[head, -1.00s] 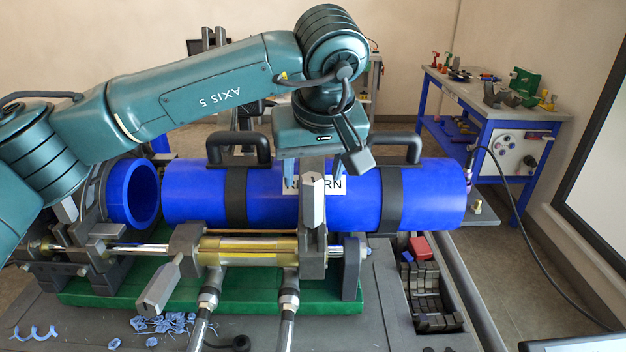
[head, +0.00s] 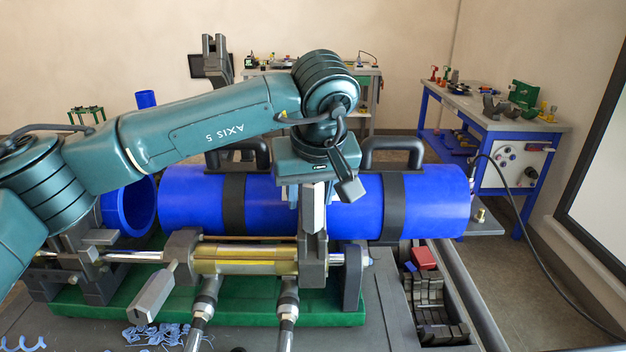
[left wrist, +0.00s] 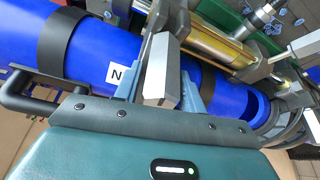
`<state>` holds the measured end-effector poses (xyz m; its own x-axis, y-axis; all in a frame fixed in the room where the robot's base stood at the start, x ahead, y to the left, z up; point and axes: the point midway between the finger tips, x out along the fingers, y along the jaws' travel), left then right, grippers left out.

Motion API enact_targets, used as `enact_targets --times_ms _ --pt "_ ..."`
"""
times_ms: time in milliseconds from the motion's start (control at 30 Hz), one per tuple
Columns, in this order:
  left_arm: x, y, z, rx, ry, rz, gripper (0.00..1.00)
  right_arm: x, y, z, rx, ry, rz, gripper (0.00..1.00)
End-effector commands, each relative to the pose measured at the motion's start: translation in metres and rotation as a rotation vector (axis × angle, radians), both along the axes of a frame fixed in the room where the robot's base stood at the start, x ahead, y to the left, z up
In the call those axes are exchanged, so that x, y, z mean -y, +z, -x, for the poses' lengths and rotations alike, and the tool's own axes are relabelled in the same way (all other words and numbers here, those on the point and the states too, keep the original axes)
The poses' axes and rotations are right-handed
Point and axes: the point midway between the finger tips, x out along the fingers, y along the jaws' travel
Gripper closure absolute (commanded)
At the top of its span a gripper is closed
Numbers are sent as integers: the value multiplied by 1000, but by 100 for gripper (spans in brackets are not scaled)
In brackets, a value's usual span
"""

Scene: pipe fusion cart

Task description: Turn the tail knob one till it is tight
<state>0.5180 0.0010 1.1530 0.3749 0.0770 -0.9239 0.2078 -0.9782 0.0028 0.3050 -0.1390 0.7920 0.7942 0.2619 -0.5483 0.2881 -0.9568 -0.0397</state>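A grey, block-shaped tail knob (head: 313,207) stands upright on the right clamp of the machine, in front of the long blue pipe (head: 400,205). My left gripper (head: 310,200) comes down over this knob from behind and above. In the left wrist view the knob (left wrist: 161,75) lies between the two blue-grey fingers, which are close against its sides. The left gripper (left wrist: 161,85) looks shut on it. A second, similar grey knob (head: 152,295) is tilted towards the front left. I cannot read which number either knob has. My right gripper is not in view.
Black carry handles (head: 392,150) stand up from bands on the blue pipe, close to my left gripper. A shorter blue pipe (head: 128,208) is at left. Blue shavings (head: 165,333) lie in front. A blue workbench (head: 490,130) stands at back right.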

Motion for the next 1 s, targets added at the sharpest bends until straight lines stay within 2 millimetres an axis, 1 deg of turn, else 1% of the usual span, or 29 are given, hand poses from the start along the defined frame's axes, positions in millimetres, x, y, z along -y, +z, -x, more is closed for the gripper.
enact_targets --times_ms 33,300,400,467,700,1000 --pt "0 0 0 0 0 0 64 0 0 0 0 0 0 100" --pt "0 0 0 0 0 0 86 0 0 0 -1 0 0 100" --pt "0 0 0 0 -1 0 93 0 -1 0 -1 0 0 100" --pt "0 0 0 0 -13 0 93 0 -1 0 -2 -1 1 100" --pt "1 0 0 -1 -243 0 93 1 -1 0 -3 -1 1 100" --pt "2 0 0 -2 -278 1 93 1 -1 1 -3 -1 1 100"
